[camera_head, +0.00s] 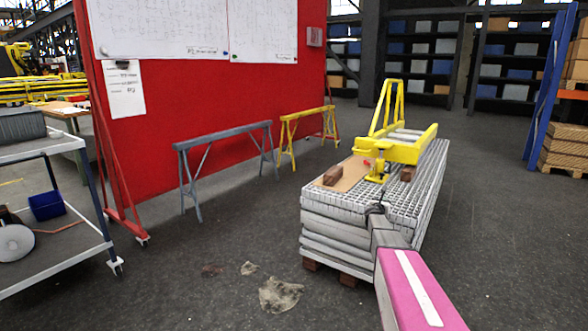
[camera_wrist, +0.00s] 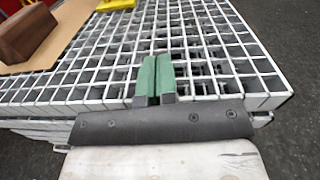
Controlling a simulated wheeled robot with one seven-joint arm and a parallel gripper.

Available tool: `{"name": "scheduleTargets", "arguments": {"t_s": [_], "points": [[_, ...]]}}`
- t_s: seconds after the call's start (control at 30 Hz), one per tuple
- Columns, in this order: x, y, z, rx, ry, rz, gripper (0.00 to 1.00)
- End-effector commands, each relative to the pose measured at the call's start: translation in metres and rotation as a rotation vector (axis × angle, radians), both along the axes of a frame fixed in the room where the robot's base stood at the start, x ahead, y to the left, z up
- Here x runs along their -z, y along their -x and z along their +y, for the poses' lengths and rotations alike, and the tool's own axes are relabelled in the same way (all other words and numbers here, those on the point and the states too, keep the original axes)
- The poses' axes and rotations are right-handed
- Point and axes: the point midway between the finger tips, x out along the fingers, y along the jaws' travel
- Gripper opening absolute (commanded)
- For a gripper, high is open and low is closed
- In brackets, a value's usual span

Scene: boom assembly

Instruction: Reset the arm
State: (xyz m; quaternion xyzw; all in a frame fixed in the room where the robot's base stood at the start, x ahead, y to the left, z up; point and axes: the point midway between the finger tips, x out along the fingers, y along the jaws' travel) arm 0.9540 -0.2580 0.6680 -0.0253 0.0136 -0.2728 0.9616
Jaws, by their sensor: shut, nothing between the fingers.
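My arm, with a magenta link, reaches in from the lower right of the head view. My gripper (camera_head: 376,209) is over the near edge of a stack of pale metal gratings (camera_head: 335,226). In the wrist view, the two green fingertips of my gripper (camera_wrist: 155,77) lie side by side, shut with nothing between them. They are above the grating (camera_wrist: 100,55); I cannot tell the exact height. A yellow boom frame (camera_head: 405,150) rests on the stack beyond my gripper.
A brown block (camera_head: 332,175) lies on a tan board (camera_head: 352,172) on the stack. Grey (camera_head: 224,141) and yellow (camera_head: 306,115) trestles stand left, before a red board (camera_head: 220,95). A cart (camera_head: 60,262) is at far left. Open floor lies right of the stack.

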Motion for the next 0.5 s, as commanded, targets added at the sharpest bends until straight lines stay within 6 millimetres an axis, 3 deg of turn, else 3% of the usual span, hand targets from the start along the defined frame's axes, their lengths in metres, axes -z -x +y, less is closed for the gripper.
{"name": "scheduleTargets", "arguments": {"t_s": [0.27, 0.5], "points": [[0.005, 0.015, 0.035, -0.128, 0.154, 0.147, 0.0], [0.015, 0.042, 0.083, -0.32, 0.397, 0.345, 0.0]]}}
